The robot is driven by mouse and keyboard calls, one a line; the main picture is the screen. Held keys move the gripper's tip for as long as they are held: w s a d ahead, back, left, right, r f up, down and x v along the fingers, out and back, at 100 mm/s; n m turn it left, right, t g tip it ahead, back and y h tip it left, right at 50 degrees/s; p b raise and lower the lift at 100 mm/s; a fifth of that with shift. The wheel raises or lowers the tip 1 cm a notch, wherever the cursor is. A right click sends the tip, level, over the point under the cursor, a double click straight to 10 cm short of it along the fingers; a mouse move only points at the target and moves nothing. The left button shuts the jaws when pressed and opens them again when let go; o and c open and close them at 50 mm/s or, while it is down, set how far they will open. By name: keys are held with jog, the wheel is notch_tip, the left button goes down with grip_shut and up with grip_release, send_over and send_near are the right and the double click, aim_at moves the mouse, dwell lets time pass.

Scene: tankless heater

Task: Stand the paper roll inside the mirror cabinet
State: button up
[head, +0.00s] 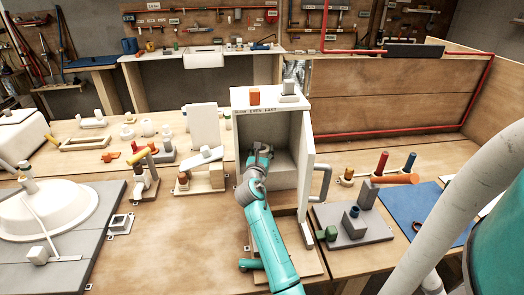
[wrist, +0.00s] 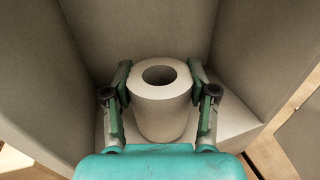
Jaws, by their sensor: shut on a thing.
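The white paper roll (wrist: 161,115) is upright between the two fingers of my gripper (wrist: 160,84), which is shut on its sides. Its round hole faces the wrist camera. The roll is inside the mirror cabinet, with the cabinet's inner walls (wrist: 150,28) behind it and on both sides. Whether the roll's base touches the cabinet floor cannot be told. In the head view the pale mirror cabinet (head: 288,135) stands open toward me, with its door (head: 307,165) swung out at the right. My gripper (head: 258,152) reaches into it; my arm hides the roll there.
An orange block (head: 254,95) and a grey block (head: 289,88) sit on the cabinet top. A grey board with pegs (head: 350,222) stands close at the right. White and yellow fixtures (head: 202,168) stand left. A basin (head: 45,212) lies further left.

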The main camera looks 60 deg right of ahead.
jog(key=shift+f, duration=0.5)
dwell(0.4)
jog(key=o, duration=1.5)
jog(key=shift+c, duration=0.2)
jog(key=v, duration=1.2)
